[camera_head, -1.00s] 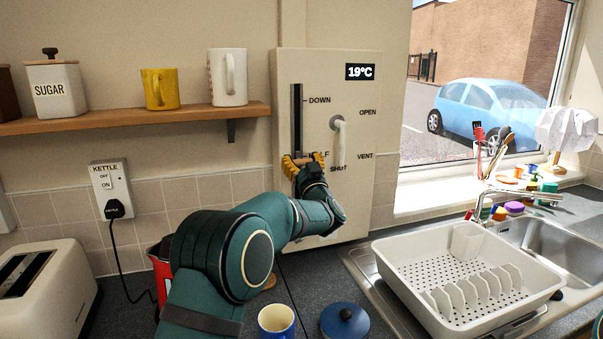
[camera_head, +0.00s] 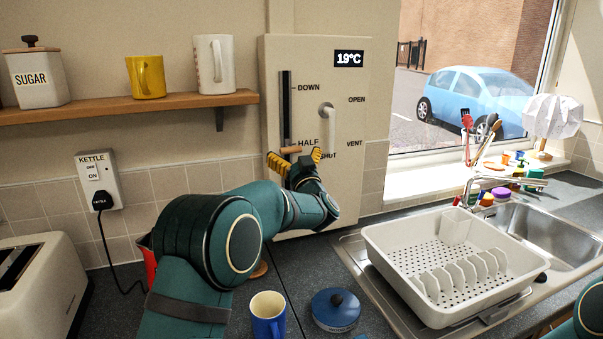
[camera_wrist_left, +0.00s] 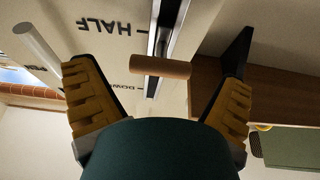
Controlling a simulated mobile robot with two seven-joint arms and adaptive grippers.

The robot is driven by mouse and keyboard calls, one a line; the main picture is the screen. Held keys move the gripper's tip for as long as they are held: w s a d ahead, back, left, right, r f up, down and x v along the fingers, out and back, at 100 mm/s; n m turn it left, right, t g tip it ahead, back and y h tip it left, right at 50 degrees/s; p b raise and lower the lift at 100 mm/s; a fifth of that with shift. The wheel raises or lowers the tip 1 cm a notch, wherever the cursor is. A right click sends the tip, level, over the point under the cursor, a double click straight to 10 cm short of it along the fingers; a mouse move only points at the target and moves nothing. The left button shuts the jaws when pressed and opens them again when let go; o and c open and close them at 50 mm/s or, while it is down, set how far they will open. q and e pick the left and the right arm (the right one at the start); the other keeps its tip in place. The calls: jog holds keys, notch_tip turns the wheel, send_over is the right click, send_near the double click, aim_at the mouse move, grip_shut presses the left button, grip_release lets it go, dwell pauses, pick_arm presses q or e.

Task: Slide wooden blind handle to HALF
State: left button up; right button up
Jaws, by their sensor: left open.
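The wooden blind handle (camera_head: 291,150) is a short horizontal cylinder on the vertical slot of the cream panel (camera_head: 345,95). In the head view it sits just below the level of the HALF label (camera_head: 310,142), left of it. In the left wrist view the handle (camera_wrist_left: 160,66) lies between the yellow fingers with clear gaps on both sides, the HALF label (camera_wrist_left: 110,25) beyond it. My left gripper (camera_head: 294,158) is open around the handle, in front of the panel, not clamping it. The slot below the handle is hidden by my gripper. My right gripper is out of view.
A white knob handle (camera_head: 328,118) with OPEN, VENT and SHUT labels is close right of the slot. A wooden shelf (camera_head: 130,108) is to the left.

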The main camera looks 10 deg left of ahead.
pick_arm(q)
jog(key=v, duration=1)
